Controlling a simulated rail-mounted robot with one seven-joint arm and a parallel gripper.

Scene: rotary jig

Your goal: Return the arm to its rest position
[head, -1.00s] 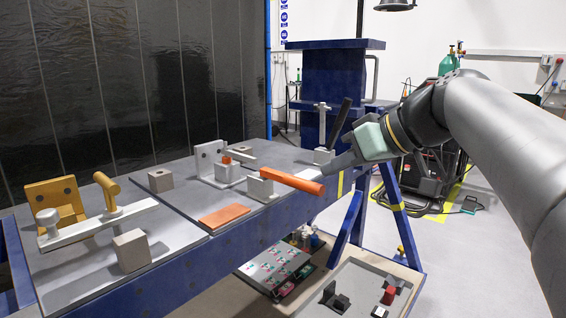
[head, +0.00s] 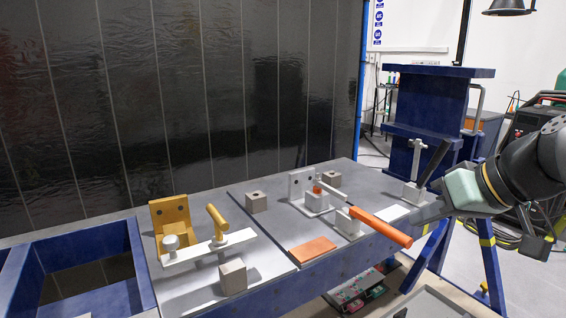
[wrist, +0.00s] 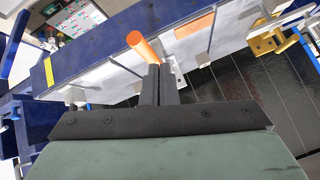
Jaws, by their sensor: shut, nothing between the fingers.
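My gripper (head: 422,214) is at the right of the head view, beside the right end of the bench. Its pale green body is at the right and its dark fingers point left. In the wrist view the two fingers (wrist: 159,72) lie together, shut with nothing between them. The orange clamp handle (head: 380,228) is close to the fingertips in the head view. It also shows just beyond them in the wrist view (wrist: 143,45); I cannot tell the exact gap. Most of my arm is out of the picture.
The grey bench top (head: 275,225) carries a toggle clamp, an orange plate (head: 313,250), grey blocks and a yellow bracket (head: 170,222). An upright clamp with a black handle (head: 433,163) stands near my gripper. A blue stand (head: 430,110) is behind. A lower shelf holds parts.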

